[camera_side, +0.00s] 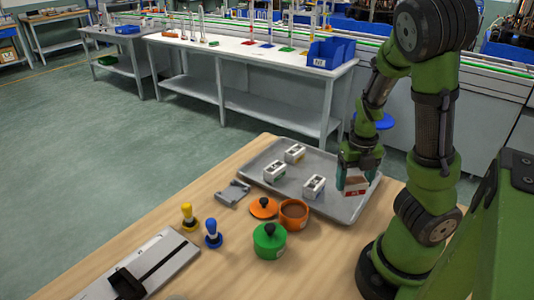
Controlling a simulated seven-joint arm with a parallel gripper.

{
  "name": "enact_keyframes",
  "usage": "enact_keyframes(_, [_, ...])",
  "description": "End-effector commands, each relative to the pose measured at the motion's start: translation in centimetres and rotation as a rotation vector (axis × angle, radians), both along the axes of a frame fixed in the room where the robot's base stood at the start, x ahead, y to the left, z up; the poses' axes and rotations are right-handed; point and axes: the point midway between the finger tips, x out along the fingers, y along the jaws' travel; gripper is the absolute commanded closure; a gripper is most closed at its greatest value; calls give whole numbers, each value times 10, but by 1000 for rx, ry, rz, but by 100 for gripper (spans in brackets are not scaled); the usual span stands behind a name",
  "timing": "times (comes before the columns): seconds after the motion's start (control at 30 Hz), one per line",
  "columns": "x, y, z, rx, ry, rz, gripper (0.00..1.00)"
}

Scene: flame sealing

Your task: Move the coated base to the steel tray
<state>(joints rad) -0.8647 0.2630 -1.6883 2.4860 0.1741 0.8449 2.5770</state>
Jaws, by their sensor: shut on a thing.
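My gripper (358,172) is shut on a small white block with a red face (355,187), which I take to be the coated base. The gripper is at the right part of the steel tray (348,213), and its fingers hide the upper part of the block. I cannot tell whether the block touches the tray or hangs just above it. Several similar white pieces are in view: one at the tray's back (295,153), one at its left (274,171) and one near its middle (314,186).
In front of the tray stand an open orange pot (294,214), an orange lid (263,208) and a green lidded pot (269,241). A grey bracket-like piece (233,193), yellow stamp (189,216) and blue stamp (213,234) are to the left. A flat grey device (160,262) lies front left.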

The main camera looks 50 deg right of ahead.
Motion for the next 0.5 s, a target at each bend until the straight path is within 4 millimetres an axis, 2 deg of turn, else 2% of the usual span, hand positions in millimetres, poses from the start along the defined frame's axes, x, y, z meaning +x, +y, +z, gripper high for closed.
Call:
enact_keyframes(0.27, [18,-18,-1,-4,-1,-6,59])
enact_keyframes(0.5, [44,-42,-5,-4,1,-5,59])
